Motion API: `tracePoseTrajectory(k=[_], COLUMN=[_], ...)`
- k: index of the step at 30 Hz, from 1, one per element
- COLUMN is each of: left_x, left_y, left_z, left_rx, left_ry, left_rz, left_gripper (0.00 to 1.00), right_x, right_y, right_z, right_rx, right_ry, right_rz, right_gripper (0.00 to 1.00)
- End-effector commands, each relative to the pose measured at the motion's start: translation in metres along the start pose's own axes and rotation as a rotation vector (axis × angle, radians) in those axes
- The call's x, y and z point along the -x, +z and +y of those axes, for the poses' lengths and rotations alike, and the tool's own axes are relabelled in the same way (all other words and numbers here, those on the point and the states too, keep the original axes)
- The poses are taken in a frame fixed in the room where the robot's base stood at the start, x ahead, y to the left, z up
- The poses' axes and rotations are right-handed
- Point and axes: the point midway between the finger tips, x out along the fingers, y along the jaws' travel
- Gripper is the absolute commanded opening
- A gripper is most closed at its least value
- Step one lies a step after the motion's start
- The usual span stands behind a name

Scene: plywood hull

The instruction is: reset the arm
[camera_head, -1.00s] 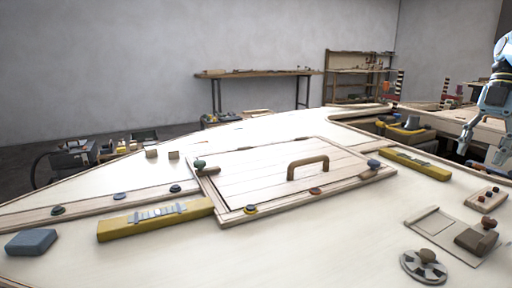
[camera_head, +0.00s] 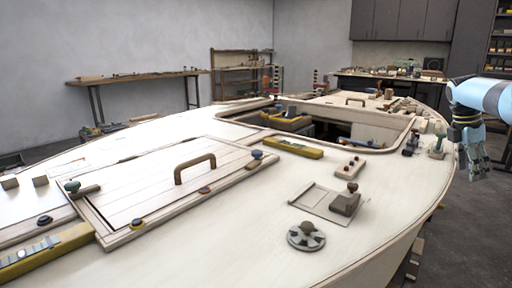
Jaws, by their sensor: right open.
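My right gripper (camera_head: 474,160) is at the right of the head view, at the end of my light blue right arm (camera_head: 482,97). Its fingers point down and are open, with nothing between them. It hangs beyond the right edge of the plywood hull (camera_head: 395,205), over the grey floor, and touches nothing that I can see. My left gripper and left arm are not in view.
A hatch with a wooden handle (camera_head: 195,166) lies on the hull at left. An open well (camera_head: 335,128) is behind it. A round vent (camera_head: 306,237), a sliding plate (camera_head: 330,201) and a yellow bar (camera_head: 292,148) are on the deck. Workbenches (camera_head: 140,77) stand along the wall.

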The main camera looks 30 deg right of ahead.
Motion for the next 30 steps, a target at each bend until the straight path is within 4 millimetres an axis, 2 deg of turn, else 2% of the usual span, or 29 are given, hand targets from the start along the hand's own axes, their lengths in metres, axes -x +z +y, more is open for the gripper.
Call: tracePoseTrajectory(k=[1, 6, 9, 15, 24, 26, 30], left_x=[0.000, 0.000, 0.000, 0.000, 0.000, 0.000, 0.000], left_y=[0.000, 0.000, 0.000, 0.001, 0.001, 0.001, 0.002], left_z=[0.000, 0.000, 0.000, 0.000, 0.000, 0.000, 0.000], left_rx=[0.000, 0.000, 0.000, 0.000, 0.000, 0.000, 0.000], left_ry=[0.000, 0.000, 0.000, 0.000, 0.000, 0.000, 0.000], left_rz=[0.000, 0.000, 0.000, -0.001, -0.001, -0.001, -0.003], left_gripper=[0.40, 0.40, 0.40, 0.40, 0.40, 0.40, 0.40], right_x=[-0.029, -0.118, -0.158, -0.208, -0.253, -0.270, -0.306], right_y=[0.014, 0.071, 0.099, 0.128, 0.142, 0.120, 0.084], right_z=[-0.007, -0.027, -0.043, -0.081, -0.145, -0.157, -0.193], right_rx=[-0.073, -0.355, -0.469, -0.580, -0.660, -0.682, -0.711], right_ry=[0.018, 0.237, 0.405, 0.630, 0.724, 0.696, 0.629], right_rz=[-0.081, -0.318, -0.368, -0.298, -0.072, -0.049, -0.018], right_gripper=[0.55, 0.55, 0.55, 0.55, 0.55, 0.55, 0.55])
